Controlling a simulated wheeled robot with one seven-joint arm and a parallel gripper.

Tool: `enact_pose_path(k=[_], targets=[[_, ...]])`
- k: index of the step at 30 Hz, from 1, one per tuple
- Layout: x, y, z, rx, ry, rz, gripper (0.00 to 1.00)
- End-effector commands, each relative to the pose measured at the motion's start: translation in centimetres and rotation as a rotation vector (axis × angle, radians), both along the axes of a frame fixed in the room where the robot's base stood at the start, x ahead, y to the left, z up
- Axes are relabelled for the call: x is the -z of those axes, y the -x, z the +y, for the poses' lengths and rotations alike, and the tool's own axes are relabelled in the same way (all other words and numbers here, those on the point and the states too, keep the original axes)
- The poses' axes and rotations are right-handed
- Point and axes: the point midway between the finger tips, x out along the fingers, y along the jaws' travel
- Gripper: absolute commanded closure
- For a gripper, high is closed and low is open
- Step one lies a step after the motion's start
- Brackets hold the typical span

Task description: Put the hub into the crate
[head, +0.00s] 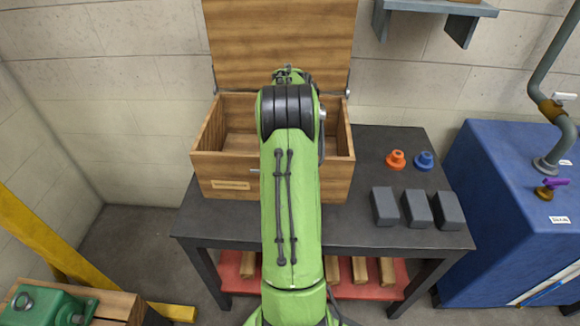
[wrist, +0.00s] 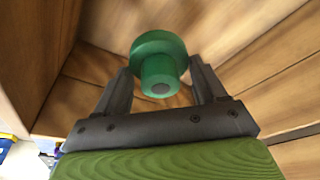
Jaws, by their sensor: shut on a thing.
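The hub (wrist: 158,55) is green, with a wide round flange and a narrower stub that has a dark centre. It shows in the wrist view between the fingertips of my gripper (wrist: 160,78), which is shut on it. Wooden walls of the crate surround the hub in that view. In the head view the open wooden crate (head: 274,188) stands on the dark table with its lid (head: 280,40) raised at the back. My green arm reaches over the crate and hides the gripper and hub there. I cannot tell whether the hub touches the crate floor.
An orange hub (head: 396,160) and a blue hub (head: 424,161) lie on the dark table (head: 350,229) right of the crate. Several grey blocks (head: 417,210) stand in front of them. A blue cabinet (head: 505,190) is at the right, and a shelf (head: 440,8) juts from the wall above.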

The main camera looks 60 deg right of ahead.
Motion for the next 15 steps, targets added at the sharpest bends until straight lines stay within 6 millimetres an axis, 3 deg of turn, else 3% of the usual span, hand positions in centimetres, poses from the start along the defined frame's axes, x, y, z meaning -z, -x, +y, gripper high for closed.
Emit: enact_pose_path(k=[3, 12, 15], targets=[[2.9, 0.0, 0.0, -0.001, -0.001, 0.001, 0.87], [8.3, 0.0, 0.0, 0.0, -0.001, 0.0, 0.87], [8.5, 0.0, 0.0, 0.0, 0.002, -0.002, 0.87]])
